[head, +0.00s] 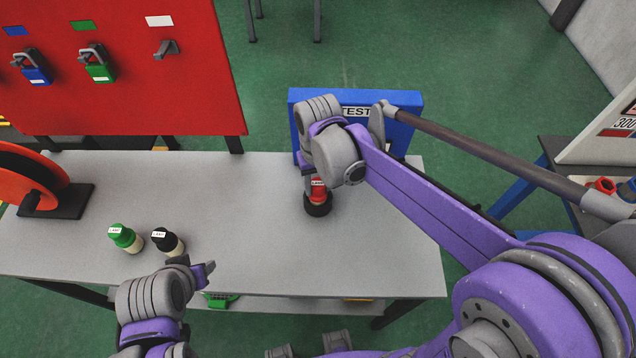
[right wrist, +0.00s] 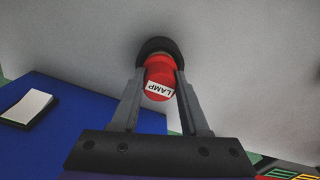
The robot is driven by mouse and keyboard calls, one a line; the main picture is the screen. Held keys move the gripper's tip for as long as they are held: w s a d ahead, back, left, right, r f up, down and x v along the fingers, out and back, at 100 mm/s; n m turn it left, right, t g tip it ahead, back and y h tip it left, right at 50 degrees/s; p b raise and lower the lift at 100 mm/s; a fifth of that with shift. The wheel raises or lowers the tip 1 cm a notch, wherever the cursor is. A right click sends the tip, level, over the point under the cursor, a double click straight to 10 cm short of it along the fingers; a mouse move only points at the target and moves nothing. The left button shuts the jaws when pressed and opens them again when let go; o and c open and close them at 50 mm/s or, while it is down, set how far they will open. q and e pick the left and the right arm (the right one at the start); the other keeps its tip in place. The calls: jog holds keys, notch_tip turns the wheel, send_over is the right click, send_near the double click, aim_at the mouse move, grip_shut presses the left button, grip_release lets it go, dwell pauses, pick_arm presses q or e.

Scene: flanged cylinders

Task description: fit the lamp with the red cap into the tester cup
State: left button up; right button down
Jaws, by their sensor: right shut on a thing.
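The lamp with the red cap (head: 318,189) is on the table in front of the blue tester box (head: 404,110). Its white label reads LAMP. It appears upright in the black tester cup (head: 318,208); its body is almost wholly hidden, so how deep it sits cannot be told. In the right wrist view, the red cap (right wrist: 159,76) is between the two fingers of my right gripper (right wrist: 158,82), with the black cup (right wrist: 155,45) around or just beyond its lower end. My left gripper (head: 205,271) hangs over the table's front edge; its jaw opening is unclear.
A green-capped lamp (head: 121,236) and a black-capped lamp (head: 165,241) stand on the grey table (head: 250,240) at left. An orange reel (head: 30,180) is at the far left. A red board (head: 120,100) with padlocks stands behind. The table's middle is clear.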

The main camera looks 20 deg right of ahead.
jog(key=shift+f, duration=0.15)
jog(key=shift+c, duration=2)
grip_release()
notch_tip(320, 180, up, 12)
jog(key=s+d+f+t, duration=0.5)
jog(key=s+d+f, duration=0.1)
jog(key=s+f, duration=0.5)
jog(key=shift+s+d+f+t, duration=0.2)
jog(key=shift+s+d+t, duration=0.1)
jog(key=shift+s, duration=0.55)
